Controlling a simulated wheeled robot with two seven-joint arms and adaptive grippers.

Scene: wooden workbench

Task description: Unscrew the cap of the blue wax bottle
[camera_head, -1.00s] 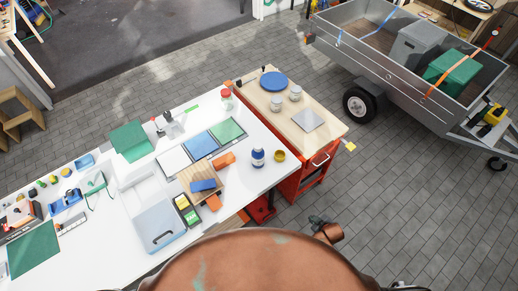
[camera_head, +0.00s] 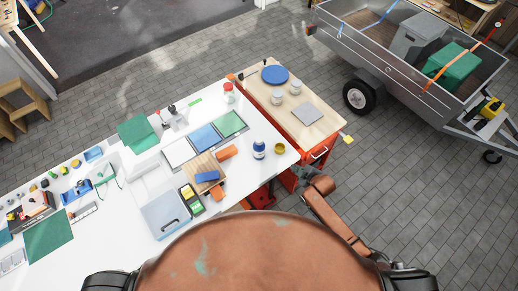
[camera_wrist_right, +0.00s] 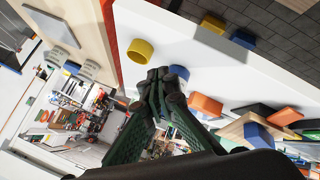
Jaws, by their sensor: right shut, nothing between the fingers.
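The blue wax bottle (camera_head: 259,149) stands upright near the right end of the white bench, with a pale band around it. Its cap is too small to make out clearly. My right gripper (camera_head: 300,174) is low beside the bench's right end, apart from the bottle and to its lower right. In the right wrist view its fingers (camera_wrist_right: 160,84) are together with nothing between them. A blue surface (camera_wrist_right: 179,72), which looks like the bottle, shows just behind the fingertips and is partly hidden by them. My left gripper is not in view.
A yellow cup (camera_head: 280,148) stands just right of the bottle. Orange blocks (camera_head: 226,153) and a wooden board lie to its left. A red cart with a wooden top (camera_head: 315,117) adjoins the bench's right end, carrying tins and a blue disc.

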